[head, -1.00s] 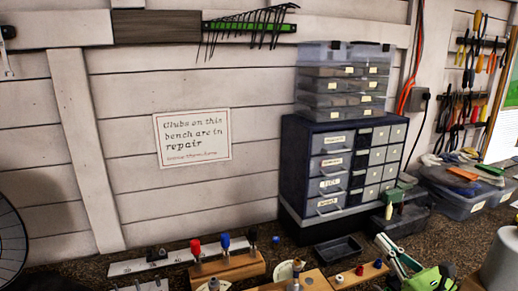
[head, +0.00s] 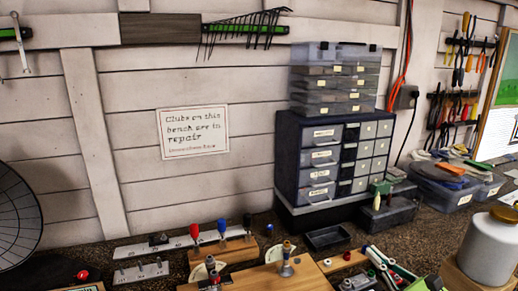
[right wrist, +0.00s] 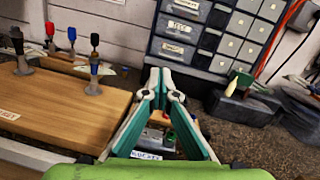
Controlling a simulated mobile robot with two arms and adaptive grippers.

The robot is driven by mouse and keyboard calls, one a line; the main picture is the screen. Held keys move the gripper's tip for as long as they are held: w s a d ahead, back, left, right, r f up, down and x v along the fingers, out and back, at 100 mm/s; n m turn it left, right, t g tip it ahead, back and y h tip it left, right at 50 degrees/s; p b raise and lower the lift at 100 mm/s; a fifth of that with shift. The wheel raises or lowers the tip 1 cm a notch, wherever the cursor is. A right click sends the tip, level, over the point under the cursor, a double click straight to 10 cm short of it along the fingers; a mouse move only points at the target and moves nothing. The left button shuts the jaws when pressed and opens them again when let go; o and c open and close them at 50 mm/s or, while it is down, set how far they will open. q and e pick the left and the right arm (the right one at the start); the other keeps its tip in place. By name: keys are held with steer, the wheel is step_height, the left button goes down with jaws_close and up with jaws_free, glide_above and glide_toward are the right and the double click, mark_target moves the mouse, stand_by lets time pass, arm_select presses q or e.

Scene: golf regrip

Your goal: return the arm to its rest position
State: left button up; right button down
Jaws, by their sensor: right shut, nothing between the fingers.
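My right gripper (head: 374,254) is at the bottom right of the head view, over the bench, with its green body cut off by the lower edge. In the right wrist view its white and teal fingers (right wrist: 164,82) are shut, with nothing between them. Behind the fingers in that view are the bench top and a small labelled tray holding small parts (right wrist: 158,140). My left gripper is not in view.
A drawer cabinet (head: 302,158) stands at the back. A wooden block with red and blue tools (head: 228,250), a small black tray (head: 327,238) and a white canister (head: 487,250) stand on the bench. A wooden board (right wrist: 60,100) lies left of the fingers.

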steer(key=s+a+f+n+g, duration=0.9)
steer(key=s+a+f+n, duration=0.5)
steer(key=f+n, duration=0.25)
steer(key=s+d+f+n+g+h, duration=0.35)
steer(key=s+n, duration=0.35)
steer(key=s, duration=0.3)
steer(key=s+d+f+n+g+h, duration=0.2)
steer(key=s+f+n+h, duration=0.15)
steer(key=s+n, duration=0.55)
step_height(320, 180, down, 25)
steer(key=s+m+b, duration=0.1)
steer(key=s, duration=0.1)
steer(key=s+d+f+g+b, duration=0.1)
steer(key=s+d+f+g, duration=0.1)
steer(key=s+f, duration=1.6)
steer(key=shift+d+f+h+b, duration=0.35)
steer(key=shift+f+h+b, duration=0.05)
steer(key=shift+f, duration=0.4)
